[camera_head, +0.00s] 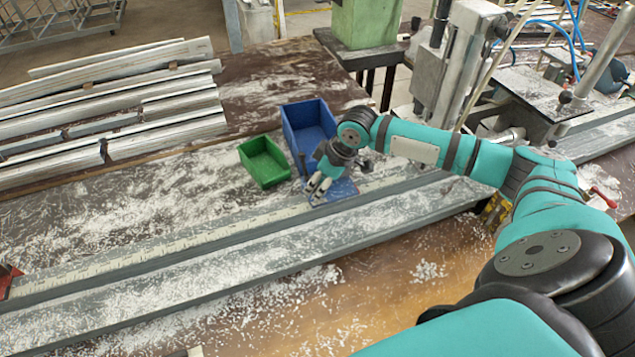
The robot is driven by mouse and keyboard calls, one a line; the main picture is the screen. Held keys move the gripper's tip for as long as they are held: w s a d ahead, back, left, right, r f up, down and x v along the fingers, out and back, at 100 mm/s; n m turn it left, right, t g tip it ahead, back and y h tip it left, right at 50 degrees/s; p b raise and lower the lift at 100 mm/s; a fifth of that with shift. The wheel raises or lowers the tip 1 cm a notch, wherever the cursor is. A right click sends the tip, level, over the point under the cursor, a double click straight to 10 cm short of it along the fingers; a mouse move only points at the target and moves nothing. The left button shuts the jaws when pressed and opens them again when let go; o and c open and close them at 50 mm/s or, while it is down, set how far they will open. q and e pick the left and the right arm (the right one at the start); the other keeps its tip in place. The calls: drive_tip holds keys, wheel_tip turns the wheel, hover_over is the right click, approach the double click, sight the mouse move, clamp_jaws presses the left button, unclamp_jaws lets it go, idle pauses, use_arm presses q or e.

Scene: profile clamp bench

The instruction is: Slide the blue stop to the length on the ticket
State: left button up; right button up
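The blue stop (342,188) sits on the long grey rail (150,286), toward its right part, next to the pale scale strip (190,236). My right gripper (318,188) reaches in from the right and points down at the left part of the stop. Its two light fingertips show slightly apart, close over or against the stop. The frame does not show whether they touch or grip it. The gripper and wrist hide part of the stop. I cannot make out a ticket or read the scale marks. My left gripper is not in view.
A green bin (264,161) and a blue bin (309,127) stand just behind the rail. Stacked metal profiles (110,100) lie at the back left. A machine (455,60) stands behind my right arm. Pale shavings cover the bench. The rail's left stretch is clear.

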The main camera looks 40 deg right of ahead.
drive_tip(key=v, duration=1.2)
drive_tip(key=shift+d, duration=0.1)
idle(0.4)
